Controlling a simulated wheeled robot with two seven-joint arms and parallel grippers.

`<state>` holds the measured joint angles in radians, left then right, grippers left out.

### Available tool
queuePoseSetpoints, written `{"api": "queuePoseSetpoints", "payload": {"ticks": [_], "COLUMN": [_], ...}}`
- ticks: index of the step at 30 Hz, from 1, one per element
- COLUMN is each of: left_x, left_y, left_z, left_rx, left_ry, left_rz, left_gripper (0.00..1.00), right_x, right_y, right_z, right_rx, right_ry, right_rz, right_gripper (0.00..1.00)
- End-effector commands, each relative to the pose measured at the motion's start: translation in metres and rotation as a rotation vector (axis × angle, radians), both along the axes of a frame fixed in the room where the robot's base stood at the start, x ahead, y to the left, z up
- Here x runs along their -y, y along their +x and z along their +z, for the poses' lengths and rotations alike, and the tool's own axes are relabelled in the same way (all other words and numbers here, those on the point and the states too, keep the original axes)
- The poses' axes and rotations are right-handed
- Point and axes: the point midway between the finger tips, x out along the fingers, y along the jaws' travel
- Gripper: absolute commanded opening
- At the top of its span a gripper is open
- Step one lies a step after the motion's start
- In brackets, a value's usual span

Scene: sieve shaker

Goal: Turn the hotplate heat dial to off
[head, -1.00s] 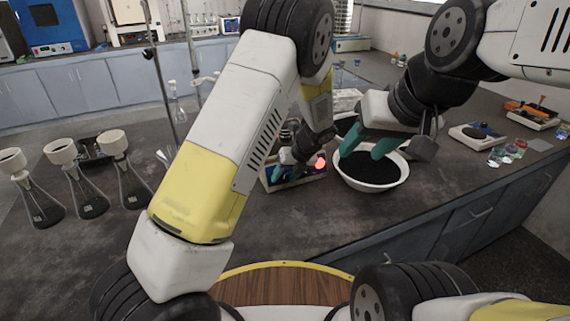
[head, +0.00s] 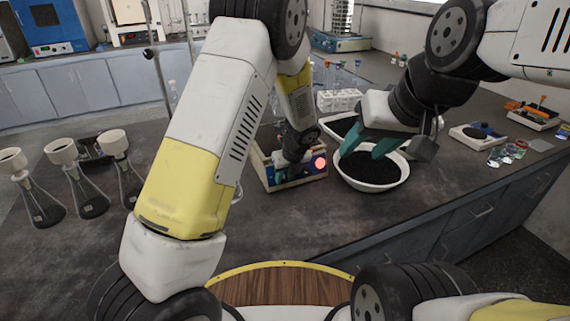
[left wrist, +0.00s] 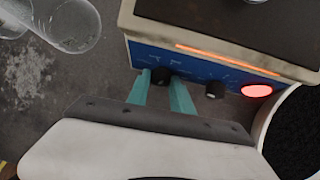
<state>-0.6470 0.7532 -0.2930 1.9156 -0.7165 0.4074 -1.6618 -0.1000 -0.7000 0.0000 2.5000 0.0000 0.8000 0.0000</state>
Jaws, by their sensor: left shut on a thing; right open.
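The hotplate (head: 299,185) stands on the dark bench; its blue front panel (left wrist: 198,70) shows in the left wrist view. The panel has two black dials and a round red lit light (left wrist: 257,90); the light also shows in the head view (head: 319,163). My left gripper (left wrist: 160,88) is shut on the left dial (left wrist: 160,75), one teal finger on each side. The right dial (left wrist: 215,90) is clear of the fingers. The labels are too small to read. My right gripper (head: 379,144) is open above a white bowl (head: 376,187).
The bowl of black grains stands right beside the hotplate. A glass vessel (left wrist: 68,22) lies left of the hotplate in the wrist view. Several flasks with funnels (head: 83,185) stand at the left. A white tube rack (head: 341,101) stands behind. The front bench is clear.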

Motion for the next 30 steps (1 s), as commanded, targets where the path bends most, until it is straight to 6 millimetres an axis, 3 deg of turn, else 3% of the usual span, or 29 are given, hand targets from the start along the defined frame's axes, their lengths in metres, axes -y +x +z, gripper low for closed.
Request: {"api": "queuePoseSetpoints", "payload": {"ticks": [30], "left_x": [-0.013], "left_y": [-0.007], "left_z": [-0.006], "left_rx": [0.341], "left_ry": [-0.824], "left_rz": [0.366], "left_gripper": [0.00], "right_x": [0.000], "right_y": [0.000], "right_z": [0.000], "right_rx": [0.000], "right_ry": [0.000], "right_rz": [0.000], "right_gripper": [0.48]}}
